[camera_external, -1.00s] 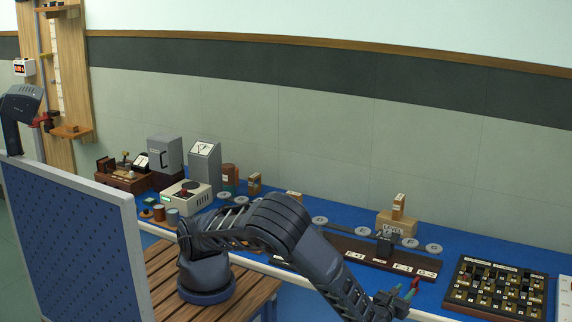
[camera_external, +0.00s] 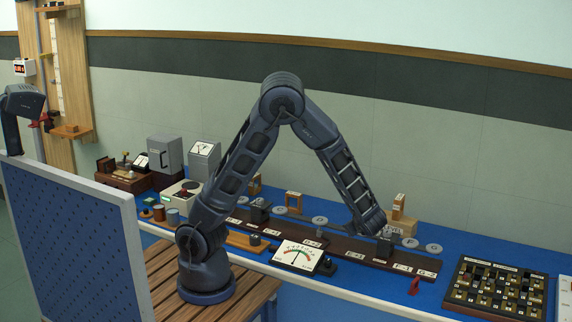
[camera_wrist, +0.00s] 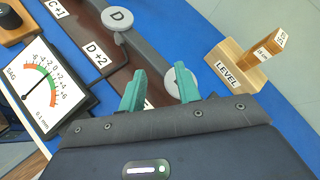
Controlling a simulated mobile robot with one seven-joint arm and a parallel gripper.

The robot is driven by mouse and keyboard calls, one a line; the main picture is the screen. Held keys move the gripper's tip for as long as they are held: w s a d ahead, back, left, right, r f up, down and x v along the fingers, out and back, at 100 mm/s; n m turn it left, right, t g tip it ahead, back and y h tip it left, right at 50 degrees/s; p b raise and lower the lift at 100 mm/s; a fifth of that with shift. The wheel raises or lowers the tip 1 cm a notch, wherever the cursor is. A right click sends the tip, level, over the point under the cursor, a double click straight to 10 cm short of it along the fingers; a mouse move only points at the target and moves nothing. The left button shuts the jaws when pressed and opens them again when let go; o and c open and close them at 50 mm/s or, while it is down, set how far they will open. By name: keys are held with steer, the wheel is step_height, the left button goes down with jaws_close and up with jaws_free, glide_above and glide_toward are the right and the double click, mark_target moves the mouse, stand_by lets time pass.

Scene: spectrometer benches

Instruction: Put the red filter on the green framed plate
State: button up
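A small red piece (camera_external: 414,285), which may be the red filter, stands near the bench's front edge, right of centre in the external view. It is not seen in the wrist view. My gripper (camera_wrist: 159,86) has its two teal fingers apart, with nothing held between them. In the external view my gripper (camera_external: 376,226) is over the dark rail, behind and left of the red piece and clear of it. I cannot make out a green framed plate in either view; my arm hides part of the bench.
A wooden LEVEL block (camera_wrist: 238,66) is right of my fingers. A dial gauge (camera_wrist: 48,82) stands to the left, and a D disc (camera_wrist: 117,18) lies by the rail. A checkered board (camera_external: 494,290) is at the bench's right. Blue bench surface (camera_external: 450,245) is clear behind it.

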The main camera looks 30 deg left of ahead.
steer(key=a+r+n+g+h, duration=0.1)
steer(key=a+r+n+g, duration=0.4)
steer(key=a, duration=0.7)
steer(key=a+r+n+g+h, duration=0.2)
steer(key=a+r+n, duration=0.45)
steer(key=a, duration=0.55)
steer(key=s+a+r+n+t+h, duration=0.1)
steer(key=s+a+r+n+h, duration=0.1)
steer(key=s+a+r+n, duration=0.3)
steer(key=s+a+r+n+t+h, duration=0.1)
steer(key=s+a+r+n, duration=0.4)
steer(key=s, duration=0.5)
steer(key=shift+s+a+r+n+h, duration=0.2)
steer(key=shift+a+n+h, duration=0.35)
steer(key=shift+a, duration=0.6)
steer(key=shift+o, duration=0.9)
steer(key=shift+s+r, duration=0.15)
steer(key=o, duration=0.6)
